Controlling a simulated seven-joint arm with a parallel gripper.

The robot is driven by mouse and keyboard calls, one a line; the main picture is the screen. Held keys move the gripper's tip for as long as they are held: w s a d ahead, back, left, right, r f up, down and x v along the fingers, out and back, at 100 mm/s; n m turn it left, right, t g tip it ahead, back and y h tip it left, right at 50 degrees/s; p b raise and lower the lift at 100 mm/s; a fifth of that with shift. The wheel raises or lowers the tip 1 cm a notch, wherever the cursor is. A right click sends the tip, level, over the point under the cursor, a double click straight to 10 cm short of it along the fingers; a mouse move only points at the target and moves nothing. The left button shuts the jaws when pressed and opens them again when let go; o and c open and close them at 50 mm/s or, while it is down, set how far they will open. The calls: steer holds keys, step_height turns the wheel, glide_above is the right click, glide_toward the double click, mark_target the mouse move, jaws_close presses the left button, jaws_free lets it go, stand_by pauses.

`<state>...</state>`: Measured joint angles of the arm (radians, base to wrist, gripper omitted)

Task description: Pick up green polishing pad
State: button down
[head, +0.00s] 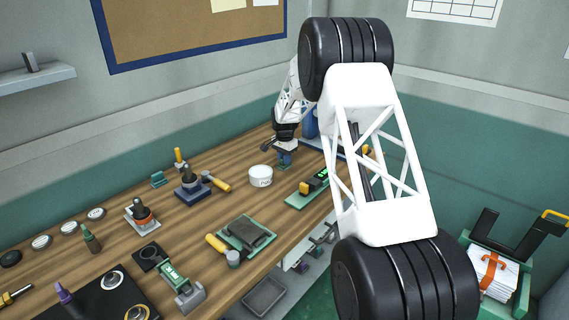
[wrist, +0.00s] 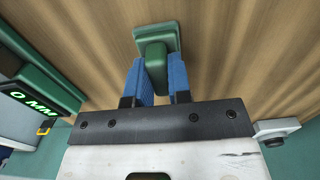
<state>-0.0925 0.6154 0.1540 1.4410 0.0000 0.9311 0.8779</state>
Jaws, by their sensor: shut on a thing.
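The green polishing pad (wrist: 156,38) has a flat base and a raised green grip, seen from above in the wrist view. My gripper (wrist: 160,82) has its two blue fingers closed on either side of that grip. In the head view, my gripper (head: 285,157) is at the back of the wooden bench, with a small part of the green pad (head: 284,167) showing under it. The pad is at or close to the bench top; I cannot tell whether it touches. The fingers partly hide it in the head view.
A white round tin (head: 261,176) stands just in front of my gripper. A green digital gauge (head: 314,186) lies to the right, also in the wrist view (wrist: 38,98). A yellow-handled tool (head: 216,182) and dark-blue-based tool (head: 190,188) stand left.

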steer(key=shift+r, duration=0.15)
step_height(320, 180, up, 10)
steer(key=shift+f, duration=0.15)
stand_by(0.4)
stand_by(0.4)
steer(key=c, duration=1.6)
jaws_free()
steer(key=shift+c, duration=0.2)
jaws_close()
steer(key=s+a+r, duration=0.1)
steer(key=s+a, duration=0.7)
steer(key=a, duration=0.2)
steer(key=shift+s, duration=0.25)
steer(key=shift+f, duration=0.15)
steer(key=shift+f, duration=2.8)
